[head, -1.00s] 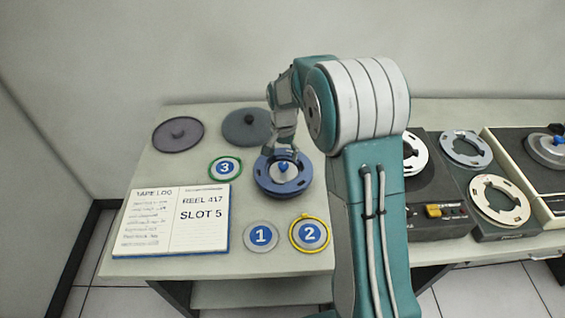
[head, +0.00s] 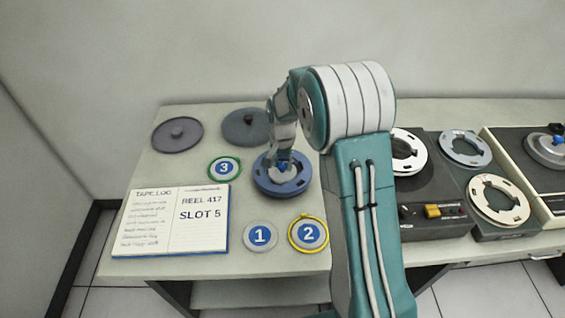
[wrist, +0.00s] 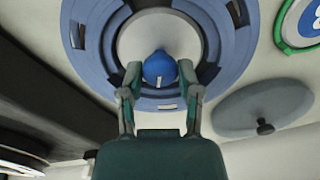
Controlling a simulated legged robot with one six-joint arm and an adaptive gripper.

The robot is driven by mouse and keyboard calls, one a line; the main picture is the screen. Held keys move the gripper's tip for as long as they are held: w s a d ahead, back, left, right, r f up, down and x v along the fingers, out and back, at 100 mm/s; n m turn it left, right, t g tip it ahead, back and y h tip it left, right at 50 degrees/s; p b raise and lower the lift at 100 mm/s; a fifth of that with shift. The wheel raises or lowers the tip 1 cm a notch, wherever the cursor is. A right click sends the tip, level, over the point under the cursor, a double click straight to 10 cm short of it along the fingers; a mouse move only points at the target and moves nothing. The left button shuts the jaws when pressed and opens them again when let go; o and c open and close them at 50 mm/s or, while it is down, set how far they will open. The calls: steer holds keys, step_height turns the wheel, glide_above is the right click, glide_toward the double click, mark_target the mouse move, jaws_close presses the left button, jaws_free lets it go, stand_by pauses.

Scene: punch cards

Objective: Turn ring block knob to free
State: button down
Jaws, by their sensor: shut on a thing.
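The blue ring block (head: 268,184) lies flat on the table, left of my arm in the head view. It has slots around its rim and a pale round hub (wrist: 140,35) in its middle. A blue knob (wrist: 159,66) with a white mark stands on the hub. My gripper (wrist: 159,76) is over the ring block, with one finger on each side of the knob, shut on it. In the wrist view the white mark points toward the gripper's palm. In the head view the gripper partly hides the knob (head: 282,167).
An open log book (head: 170,222) reads REEL 417, SLOT 5. Discs numbered 1 (head: 260,236), 2 (head: 308,234) and 3 (head: 224,168) lie around the ring block. Two dark lids (head: 178,136) lie behind. Tape decks (head: 432,185) with reels stand to the right.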

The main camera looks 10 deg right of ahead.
steer(key=shift+f+n, duration=0.1)
steer(key=shift+n, duration=0.2)
steer(key=n, duration=1.3)
steer(key=shift+n, duration=0.3)
stand_by(0.4)
steer(key=shift+c, duration=1.5)
jaws_free()
